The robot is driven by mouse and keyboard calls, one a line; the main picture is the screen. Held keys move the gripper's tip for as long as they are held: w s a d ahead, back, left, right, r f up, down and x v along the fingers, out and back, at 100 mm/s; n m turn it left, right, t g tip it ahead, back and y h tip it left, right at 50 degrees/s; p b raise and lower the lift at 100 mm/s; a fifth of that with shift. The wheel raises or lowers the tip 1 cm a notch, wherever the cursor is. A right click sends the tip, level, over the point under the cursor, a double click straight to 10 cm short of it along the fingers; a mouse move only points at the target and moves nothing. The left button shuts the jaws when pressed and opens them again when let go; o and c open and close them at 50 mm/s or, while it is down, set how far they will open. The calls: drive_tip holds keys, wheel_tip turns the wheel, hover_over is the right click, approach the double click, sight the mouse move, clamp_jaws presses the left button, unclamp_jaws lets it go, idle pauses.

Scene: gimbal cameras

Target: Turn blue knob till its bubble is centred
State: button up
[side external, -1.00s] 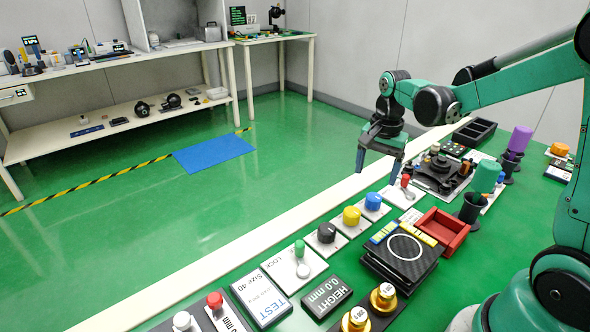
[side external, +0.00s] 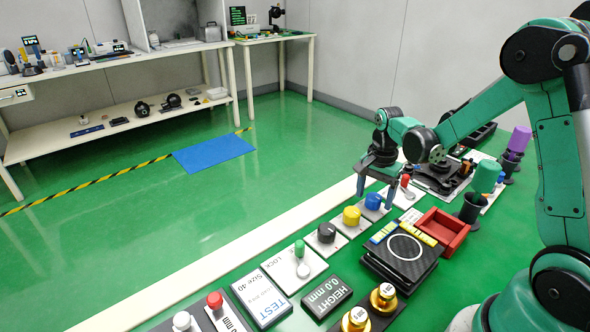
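The blue knob (side external: 373,200) sits on a small white plate at the far end of a row, beyond the yellow knob (side external: 351,216) and the black knob (side external: 326,232). My gripper (side external: 375,197) points down at the blue knob, its two fingers spread apart on either side of it in this view. I cannot tell whether the fingers touch the knob or how far down they reach.
A red-handled lever (side external: 405,181) stands just right of the blue knob. A red open tray (side external: 445,229) and dark holders with green (side external: 486,177) and purple cylinders are further right. A green-handled lever (side external: 299,248) and signs lie toward the front left.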

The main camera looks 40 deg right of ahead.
clamp_jaws()
drive_tip(key=shift+n, duration=0.3)
drive_tip(key=n, duration=0.3)
drive_tip(key=shift+n, duration=0.3)
drive_tip(key=n, duration=0.8)
drive_tip(key=shift+n, duration=1.8)
